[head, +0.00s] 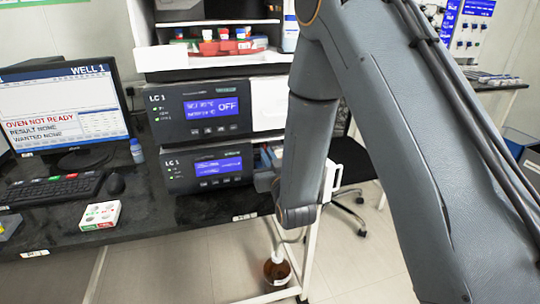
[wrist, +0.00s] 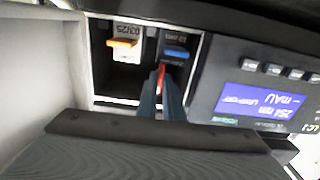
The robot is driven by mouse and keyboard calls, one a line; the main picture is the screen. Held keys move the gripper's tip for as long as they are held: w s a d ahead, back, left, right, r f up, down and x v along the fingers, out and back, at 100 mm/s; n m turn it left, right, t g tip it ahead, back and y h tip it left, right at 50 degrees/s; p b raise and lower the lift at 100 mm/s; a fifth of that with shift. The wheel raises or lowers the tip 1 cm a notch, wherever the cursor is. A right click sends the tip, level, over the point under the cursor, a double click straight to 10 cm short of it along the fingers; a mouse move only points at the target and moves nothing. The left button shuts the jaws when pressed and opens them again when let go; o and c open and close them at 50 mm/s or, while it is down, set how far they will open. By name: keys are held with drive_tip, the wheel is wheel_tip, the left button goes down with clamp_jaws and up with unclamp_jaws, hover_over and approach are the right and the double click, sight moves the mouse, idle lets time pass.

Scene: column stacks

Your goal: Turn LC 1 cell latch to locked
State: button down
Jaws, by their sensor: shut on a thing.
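The LC 1 stack shows in the head view as an upper module (head: 235,128) and a lower module (head: 180,186). In the wrist view an open bay (wrist: 100,75) sits beside the lit display and holds an orange-tabbed part (wrist: 122,43) and a blue-tabbed part (wrist: 177,53). My gripper (wrist: 161,90) reaches into the bay below the blue tab, its narrow fingers shut on a small red piece (wrist: 161,76), which appears to be the cell latch. Most of the red piece is hidden between the fingers, and I cannot read its locked or unlocked marking. In the head view my arm hides the fingers.
A monitor (head: 65,105) reads "OVEN NOT READY". A keyboard (head: 52,189), mouse (head: 115,184) and small red-and-green box (head: 100,215) are on the dark bench left of the stack. A brown bottle (head: 277,268) stands low beneath my arm. A chair (head: 352,190) is behind it.

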drive_tip(key=shift+s+f, duration=0.1)
drive_tip(key=shift+f, duration=0.2)
drive_tip(key=c, duration=1.9)
unclamp_jaws()
drive_tip(key=shift+r, duration=0.1)
drive_tip(key=shift+d, duration=0.1)
drive_tip(key=b+v, duration=0.1)
drive_tip(key=v, duration=0.6)
drive_tip(key=shift+s, duration=0.35)
drive_tip(key=shift+d, duration=0.15)
